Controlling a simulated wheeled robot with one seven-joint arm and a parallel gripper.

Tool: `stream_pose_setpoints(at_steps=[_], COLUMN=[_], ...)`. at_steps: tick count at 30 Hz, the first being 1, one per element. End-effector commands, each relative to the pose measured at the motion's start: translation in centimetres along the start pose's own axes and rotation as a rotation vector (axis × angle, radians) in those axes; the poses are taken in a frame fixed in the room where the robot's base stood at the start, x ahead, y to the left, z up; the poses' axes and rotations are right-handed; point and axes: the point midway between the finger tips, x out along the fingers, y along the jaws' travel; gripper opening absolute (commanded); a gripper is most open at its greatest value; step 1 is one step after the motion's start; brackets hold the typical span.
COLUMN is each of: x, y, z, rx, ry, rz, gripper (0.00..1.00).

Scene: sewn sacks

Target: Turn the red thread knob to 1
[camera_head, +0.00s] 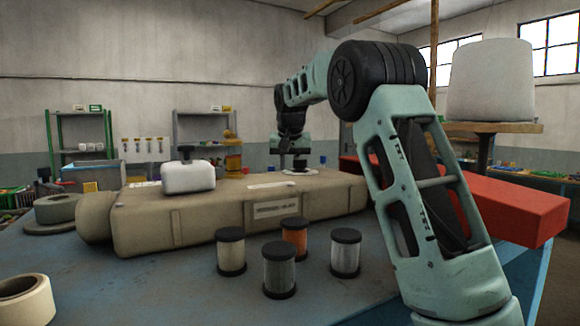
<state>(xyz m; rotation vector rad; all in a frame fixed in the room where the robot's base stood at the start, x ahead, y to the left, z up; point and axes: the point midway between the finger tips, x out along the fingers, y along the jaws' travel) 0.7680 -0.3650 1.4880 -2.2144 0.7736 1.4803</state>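A long tan body (215,215) with a small printed label lies on the blue-grey table. Whether my gripper touches this piece, or is open or shut, is too small to tell. An orange-red spool (295,238) with black caps stands upright in front of the body, apart from my gripper. No red knob or number 1 can be made out.
Several more capped spools, such as a pale grey one (345,253), stand beside the orange-red one. A white block with a black knob (188,176) sits on the tan body. A red beam (510,210) lies at right. A cream roll (26,301) is front left.

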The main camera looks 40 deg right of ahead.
Motion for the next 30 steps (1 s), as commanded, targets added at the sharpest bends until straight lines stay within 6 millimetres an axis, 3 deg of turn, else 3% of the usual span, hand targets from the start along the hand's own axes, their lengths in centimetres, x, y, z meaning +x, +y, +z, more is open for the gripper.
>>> stream_pose_setpoints(at_steps=[18, 30], x=[-0.25, -0.12], y=[-0.51, -0.6], z=[-0.33, -0.35], rx=[0.508, 0.686], ry=[0.003, 0.003], rz=[0.211, 0.282], gripper=[0.0, 0.0])
